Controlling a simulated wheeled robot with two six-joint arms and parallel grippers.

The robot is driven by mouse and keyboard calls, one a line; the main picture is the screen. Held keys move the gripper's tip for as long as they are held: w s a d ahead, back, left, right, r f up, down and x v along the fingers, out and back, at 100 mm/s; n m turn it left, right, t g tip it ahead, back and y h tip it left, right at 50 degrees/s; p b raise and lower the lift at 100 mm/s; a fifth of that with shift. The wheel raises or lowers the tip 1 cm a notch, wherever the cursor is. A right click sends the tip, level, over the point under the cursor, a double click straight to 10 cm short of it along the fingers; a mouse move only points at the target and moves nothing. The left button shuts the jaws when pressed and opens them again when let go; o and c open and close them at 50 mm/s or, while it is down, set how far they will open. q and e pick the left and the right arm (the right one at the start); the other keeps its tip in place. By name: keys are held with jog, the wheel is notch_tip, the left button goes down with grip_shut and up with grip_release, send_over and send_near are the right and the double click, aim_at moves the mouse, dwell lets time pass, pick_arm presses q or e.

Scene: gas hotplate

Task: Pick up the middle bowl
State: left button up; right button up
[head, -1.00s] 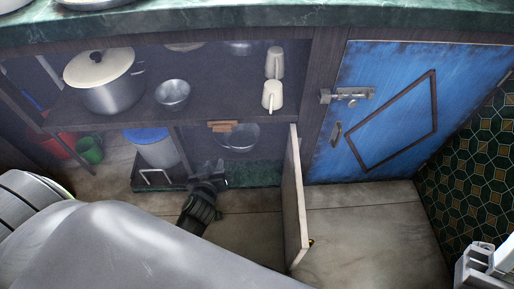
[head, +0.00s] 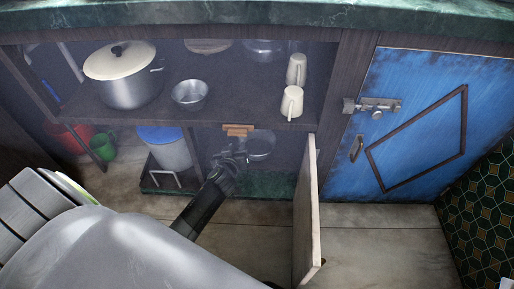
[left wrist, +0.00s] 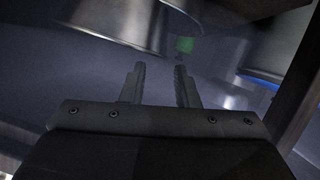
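Three metal bowls show in the head view. One small bowl (head: 190,95) stands on the middle shelf, right of a pot. Another bowl (head: 263,50) is at the back of that shelf, and a third (head: 260,144) is in the lower compartment. I cannot tell for sure which is the middle one. My left gripper (head: 231,158) is in front of the lower compartment, close beside the lower bowl in the picture. In the left wrist view its two fingers (left wrist: 160,68) are apart with nothing between them. My right gripper is not clearly visible.
The shelf (head: 235,105) holds a lidded pot (head: 130,88) and white mugs (head: 292,102). An open door (head: 306,210) stands right of my left arm. A blue-lidded container (head: 162,148) and a green mug (head: 104,145) are low left.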

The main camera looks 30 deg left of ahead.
pick_arm(q)
jog(key=b+x, duration=0.1)
jog(key=x, duration=0.3)
jog(key=shift+w+a+f, duration=0.15)
jog(key=shift+f, duration=0.05)
jog(key=shift+c, duration=0.3)
grip_shut()
